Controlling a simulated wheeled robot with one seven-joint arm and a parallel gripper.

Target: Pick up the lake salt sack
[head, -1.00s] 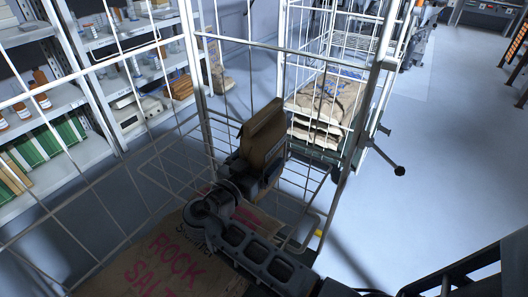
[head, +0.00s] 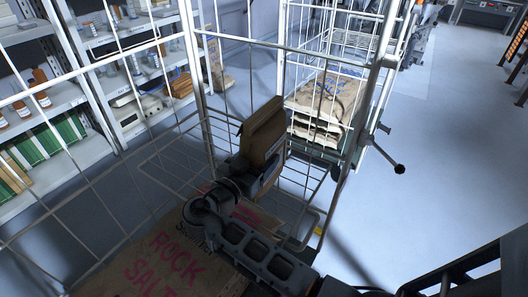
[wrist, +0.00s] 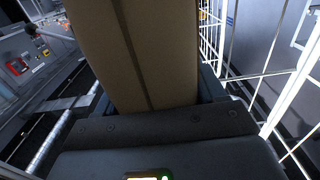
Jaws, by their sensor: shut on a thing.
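My gripper is over the wire cage, above and beyond a large sack printed ROCK SALT (head: 150,265) in red. My arm hides part of that sack.
White wire cage walls (head: 196,80) stand close around the arm. A second cage beyond holds stacked sacks (head: 328,97) with blue print. Shelves (head: 100,60) with bottles and folders are at left. Open floor (head: 430,150) lies at right.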

